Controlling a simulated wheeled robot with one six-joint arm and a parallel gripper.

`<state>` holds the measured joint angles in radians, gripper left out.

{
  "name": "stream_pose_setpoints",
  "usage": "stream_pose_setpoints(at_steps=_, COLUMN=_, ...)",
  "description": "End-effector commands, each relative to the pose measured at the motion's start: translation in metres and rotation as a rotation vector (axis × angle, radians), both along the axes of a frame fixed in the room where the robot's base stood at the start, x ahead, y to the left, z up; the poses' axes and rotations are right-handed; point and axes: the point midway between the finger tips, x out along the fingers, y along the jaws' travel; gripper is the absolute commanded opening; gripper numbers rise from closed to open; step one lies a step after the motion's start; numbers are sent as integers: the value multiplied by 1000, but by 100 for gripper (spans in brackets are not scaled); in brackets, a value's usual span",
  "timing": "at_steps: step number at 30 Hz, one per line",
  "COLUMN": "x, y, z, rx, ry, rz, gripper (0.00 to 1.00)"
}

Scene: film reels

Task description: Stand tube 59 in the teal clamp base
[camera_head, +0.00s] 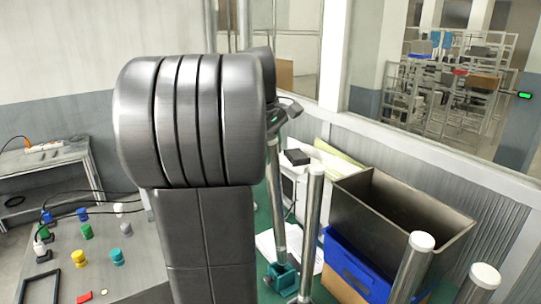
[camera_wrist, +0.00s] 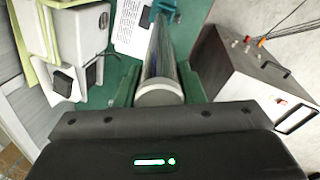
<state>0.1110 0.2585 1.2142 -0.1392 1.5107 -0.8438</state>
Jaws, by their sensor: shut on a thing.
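My gripper (camera_wrist: 160,93) is shut on a metal tube (camera_wrist: 159,60) with a pale end cap, gripped near its top end. In the head view my gripper (camera_head: 284,116) is partly hidden behind my arm, and the held tube (camera_head: 276,195) hangs down from it, close to upright. The teal clamp base (camera_head: 284,279) stands on the green surface at the tube's lower end. It also shows at the tube's far end in the wrist view (camera_wrist: 163,7). I cannot tell whether the tube is inside the clamp or just above it. No number is readable on the tube.
Another capped tube (camera_head: 313,225) stands close right of the held one, with two more tubes (camera_head: 413,268) (camera_head: 481,285) farther right. A dark open box (camera_head: 400,215) and a blue bin (camera_head: 352,262) are beside them. White paper (camera_head: 264,244) lies left of the clamp.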

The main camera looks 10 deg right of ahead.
Motion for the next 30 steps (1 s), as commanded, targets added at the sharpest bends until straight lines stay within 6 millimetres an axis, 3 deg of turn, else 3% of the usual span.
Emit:
stream_pose_setpoints(at_steps=3, x=1, y=0, z=14, rx=0, ry=-1, rz=0, gripper=0)
stream_pose_setpoints(at_steps=8, x=4, y=-3, z=18, rx=5, ry=8, rz=0, gripper=0)
stream_pose_setpoints(at_steps=30, x=56, y=-40, z=-31, rx=82, ry=115, rz=2, gripper=0)
